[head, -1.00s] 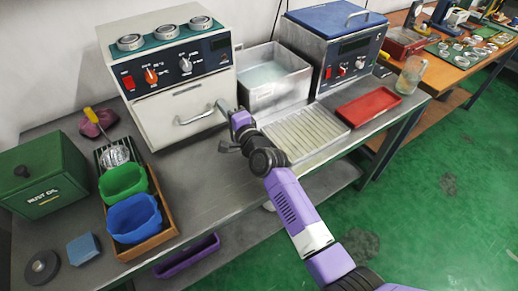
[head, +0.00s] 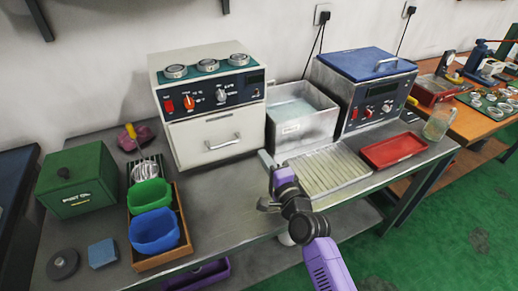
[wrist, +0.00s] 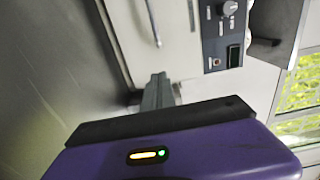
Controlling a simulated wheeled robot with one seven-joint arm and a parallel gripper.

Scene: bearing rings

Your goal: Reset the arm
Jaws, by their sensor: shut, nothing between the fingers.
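My gripper (head: 266,158) is shut and empty. It hangs over the bench to the right of and slightly below the drawer handle (head: 223,143) in the head view, apart from it. My purple arm rises from the bottom edge of the head view. In the wrist view the grey fingers of my gripper (wrist: 158,92) lie together, pointing toward the pale drawer front (wrist: 185,65). The handle shows there at the top (wrist: 152,22). The drawer of the white machine (head: 212,108) looks shut, with several metal rings on its top.
A metal basin (head: 302,125), a ribbed tray (head: 328,170) and a red tray (head: 393,150) stand to the right. A blue-lidded machine (head: 365,90) is behind. A wooden tray with green and blue bins (head: 154,231) and a green box (head: 78,180) are left. The front middle bench is clear.

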